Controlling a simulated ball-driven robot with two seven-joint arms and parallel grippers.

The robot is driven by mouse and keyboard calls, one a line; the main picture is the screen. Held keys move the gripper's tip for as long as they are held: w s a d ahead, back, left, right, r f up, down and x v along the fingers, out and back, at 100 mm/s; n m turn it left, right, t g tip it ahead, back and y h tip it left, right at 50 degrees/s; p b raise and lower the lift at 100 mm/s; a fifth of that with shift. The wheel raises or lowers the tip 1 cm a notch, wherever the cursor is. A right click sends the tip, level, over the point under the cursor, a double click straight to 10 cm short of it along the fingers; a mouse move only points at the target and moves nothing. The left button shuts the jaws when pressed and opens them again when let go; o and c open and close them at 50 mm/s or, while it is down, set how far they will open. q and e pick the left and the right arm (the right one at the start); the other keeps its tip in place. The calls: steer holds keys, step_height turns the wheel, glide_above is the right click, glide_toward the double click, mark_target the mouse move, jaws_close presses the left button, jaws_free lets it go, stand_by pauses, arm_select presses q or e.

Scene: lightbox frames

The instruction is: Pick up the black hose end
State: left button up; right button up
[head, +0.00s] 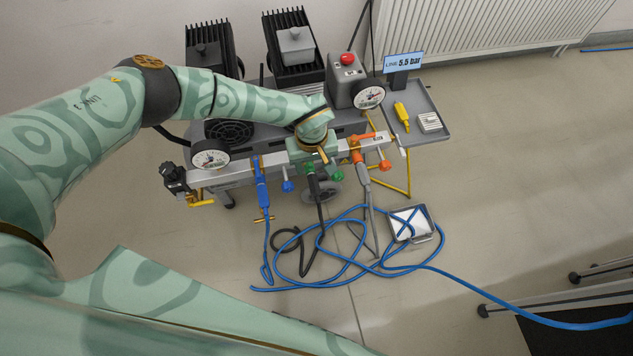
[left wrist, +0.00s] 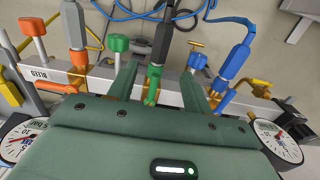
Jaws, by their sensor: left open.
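The black hose end (head: 314,188) hangs below the green port at the middle of the silver manifold bar. In the left wrist view the black hose end (left wrist: 163,42) sits on a green fitting (left wrist: 153,82) and points away from the bar. My left gripper (head: 317,160) is over the middle of the bar. In the left wrist view its open fingers (left wrist: 162,78) stand on either side of the green fitting, with gaps visible. I cannot tell whether they touch anything. My right gripper is not in view.
A blue hose end (head: 261,185) and a grey hose end with an orange fitting (head: 357,157) flank it on the bar (head: 225,176). Gauges (head: 369,95) and coloured valve knobs (head: 287,186) are close by. Looped blue hose (head: 345,262) covers the floor in front.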

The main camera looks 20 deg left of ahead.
mark_target(313, 181)
arm_select(q)
step_height(313, 181, down, 3)
steer(key=shift+f+b, duration=0.1)
steer(key=shift+b, duration=0.4)
steer(key=f, duration=0.1)
steer(key=f+b, duration=0.2)
steer(key=f, duration=0.1)
steer(key=shift+s+d+f, duration=0.1)
steer(key=shift+s+d, duration=0.1)
steer(key=shift+s, duration=0.05)
steer(key=shift+f+b, duration=0.4)
steer(key=shift+r, duration=0.15)
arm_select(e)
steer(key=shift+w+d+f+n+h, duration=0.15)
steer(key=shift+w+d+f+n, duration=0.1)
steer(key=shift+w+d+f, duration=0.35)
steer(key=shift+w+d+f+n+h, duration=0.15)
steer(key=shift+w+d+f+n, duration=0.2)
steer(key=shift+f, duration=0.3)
arm_select(q)
jaws_close()
